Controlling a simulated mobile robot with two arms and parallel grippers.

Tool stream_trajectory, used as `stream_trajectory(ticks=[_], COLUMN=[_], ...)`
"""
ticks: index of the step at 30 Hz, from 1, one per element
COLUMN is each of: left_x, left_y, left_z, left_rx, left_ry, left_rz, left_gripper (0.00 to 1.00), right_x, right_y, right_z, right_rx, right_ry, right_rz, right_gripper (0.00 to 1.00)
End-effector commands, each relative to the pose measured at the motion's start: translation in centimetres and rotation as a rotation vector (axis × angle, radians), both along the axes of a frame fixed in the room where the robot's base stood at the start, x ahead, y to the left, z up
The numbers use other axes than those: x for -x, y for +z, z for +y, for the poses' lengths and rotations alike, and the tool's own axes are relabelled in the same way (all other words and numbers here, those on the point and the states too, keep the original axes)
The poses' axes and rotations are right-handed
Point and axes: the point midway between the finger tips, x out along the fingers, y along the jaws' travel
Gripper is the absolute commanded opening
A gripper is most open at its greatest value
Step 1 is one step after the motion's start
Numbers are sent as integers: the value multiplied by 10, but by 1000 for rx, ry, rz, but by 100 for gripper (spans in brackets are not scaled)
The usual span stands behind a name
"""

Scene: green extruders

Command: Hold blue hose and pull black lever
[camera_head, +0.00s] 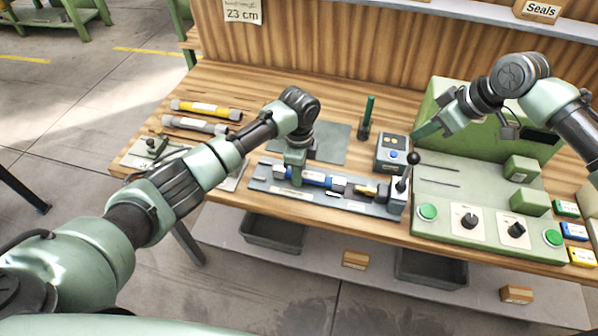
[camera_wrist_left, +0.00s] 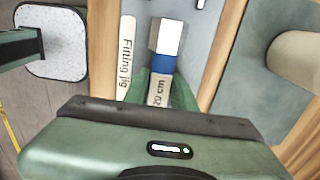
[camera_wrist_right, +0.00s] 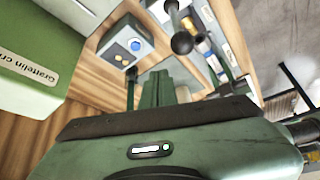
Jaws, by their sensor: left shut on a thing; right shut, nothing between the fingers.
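The blue hose (camera_head: 318,179) lies in the fitting jig (camera_head: 262,183) on the bench. It also shows in the left wrist view (camera_wrist_left: 161,64) with a white "20 cm" label and a metal end. My left gripper (camera_head: 296,176) is shut on the hose from above. The black lever (camera_head: 406,172), with a ball knob, rises at the jig's right end and leans right. The knob also shows in the right wrist view (camera_wrist_right: 182,42). My right gripper (camera_head: 418,133) is shut and empty, above and behind the knob and apart from it.
A grey box with a blue button (camera_head: 392,152) stands behind the lever. The green machine (camera_head: 470,215) with knobs and green buttons is to the right.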

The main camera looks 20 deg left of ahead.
Motion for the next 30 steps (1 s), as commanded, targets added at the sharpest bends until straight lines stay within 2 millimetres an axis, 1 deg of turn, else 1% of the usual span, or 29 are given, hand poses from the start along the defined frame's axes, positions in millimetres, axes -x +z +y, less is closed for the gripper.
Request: stream_trajectory(ticks=[3, 18, 30], left_x=[0, 0, 0], left_y=[0, 0, 0], left_z=[0, 0, 0], left_rx=[0, 0, 0], left_ry=[0, 0, 0], left_rz=[0, -1, -1], left_gripper=[0, 0, 0], right_x=[0, 0, 0], right_y=[-8, -37, -40], right_z=[0, 0, 0], right_rx=[-1, -1, 0], right_ry=[0, 0, 0], right_rz=[1, 1, 0], right_gripper=[0, 0, 0])
